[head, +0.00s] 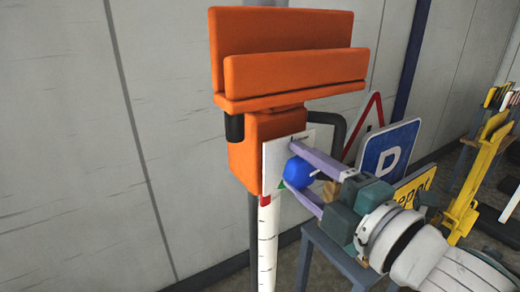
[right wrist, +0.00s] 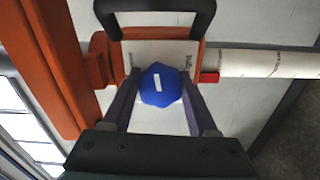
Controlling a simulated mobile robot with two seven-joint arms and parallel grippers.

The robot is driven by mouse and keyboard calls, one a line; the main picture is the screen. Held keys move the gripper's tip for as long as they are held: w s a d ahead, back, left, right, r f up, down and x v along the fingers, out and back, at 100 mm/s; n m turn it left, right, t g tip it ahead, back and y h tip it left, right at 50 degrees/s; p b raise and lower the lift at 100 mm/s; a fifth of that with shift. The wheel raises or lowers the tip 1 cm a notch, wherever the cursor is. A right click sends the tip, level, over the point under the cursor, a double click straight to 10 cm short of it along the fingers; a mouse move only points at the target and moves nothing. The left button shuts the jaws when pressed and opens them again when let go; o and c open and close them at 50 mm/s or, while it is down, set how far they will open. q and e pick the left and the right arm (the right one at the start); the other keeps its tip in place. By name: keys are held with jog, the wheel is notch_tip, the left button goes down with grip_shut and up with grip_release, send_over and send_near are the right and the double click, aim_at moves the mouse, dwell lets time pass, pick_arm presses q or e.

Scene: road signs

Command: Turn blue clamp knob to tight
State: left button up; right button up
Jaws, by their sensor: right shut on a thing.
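The blue clamp knob (head: 300,172) sits on a white plate (head: 272,163) on the side of an orange clamp body (head: 245,150). In the right wrist view the knob (right wrist: 160,86) is faceted, with a white pointer mark that stands nearly upright in the picture. My left gripper is not in view.
An orange channel-shaped holder (head: 290,70) tops the clamp. A white marked pole (head: 268,240) with a red band hangs below. A black handle (right wrist: 155,12) is close by the knob. A blue sign (head: 388,148) and a yellow sign (head: 413,186) stand behind my right arm.

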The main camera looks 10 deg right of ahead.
jog(key=m+p, duration=0.1)
jog(key=m, duration=0.5)
jog(key=shift+r+p, duration=0.1)
jog(key=shift+p, duration=0.2)
jog(key=m+p, duration=0.1)
jog(key=m, duration=1.1)
jog(key=shift+a, duration=0.1)
jog(key=m, duration=0.5)
jog(key=shift+m, duration=0.3)
jog(key=o, duration=1.4)
jog(key=shift+c, duration=0.2)
jog(key=shift+s, duration=0.1)
